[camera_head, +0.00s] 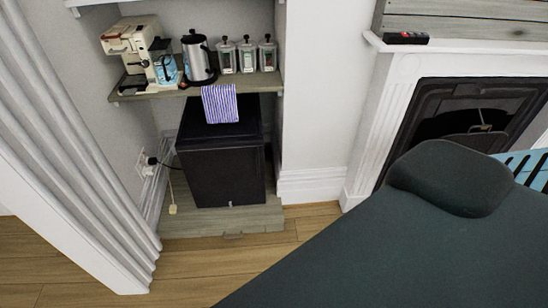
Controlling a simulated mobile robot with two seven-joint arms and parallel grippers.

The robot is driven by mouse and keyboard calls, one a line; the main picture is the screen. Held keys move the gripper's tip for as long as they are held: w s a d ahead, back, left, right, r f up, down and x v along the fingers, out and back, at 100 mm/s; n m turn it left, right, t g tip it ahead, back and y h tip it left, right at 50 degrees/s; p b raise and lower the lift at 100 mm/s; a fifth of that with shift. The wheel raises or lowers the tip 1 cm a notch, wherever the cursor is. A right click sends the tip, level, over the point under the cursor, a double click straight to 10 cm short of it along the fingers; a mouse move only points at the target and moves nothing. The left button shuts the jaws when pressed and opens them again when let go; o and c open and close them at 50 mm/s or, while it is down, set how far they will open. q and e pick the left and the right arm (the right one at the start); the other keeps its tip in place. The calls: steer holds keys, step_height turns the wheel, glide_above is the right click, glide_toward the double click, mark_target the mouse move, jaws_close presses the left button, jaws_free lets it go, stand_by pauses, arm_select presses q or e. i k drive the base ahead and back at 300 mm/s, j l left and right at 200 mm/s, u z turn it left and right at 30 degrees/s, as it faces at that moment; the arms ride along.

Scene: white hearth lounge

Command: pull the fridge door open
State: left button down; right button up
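The fridge (221,168) is a small black box-shaped unit in the alcove, left of the picture's middle. It stands on a low grey wooden plinth (245,220). Its front faces me and looks shut; a small light mark sits at its lower front edge. I cannot make out a handle. Part of its top is hidden by the shelf and a striped cloth (220,103). Neither of my grippers is in view.
A shelf (262,83) above the fridge holds a coffee machine (132,40), a kettle (198,58) and several jars (247,54). A dark cushioned seat (400,245) fills the lower right. A fireplace (465,110) stands at right. Wooden floor (215,265) is clear before the plinth.

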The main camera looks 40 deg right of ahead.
mark_target(217, 172)
steer(key=i+l+z, duration=0.1)
steer(key=i+z, duration=0.15)
steer(key=z, duration=0.15)
steer(key=i+z, duration=0.6)
steer(key=z, duration=0.2)
steer(key=i+z, duration=0.4)
steer(key=i+j+z, duration=0.1)
steer(key=i+z, duration=0.35)
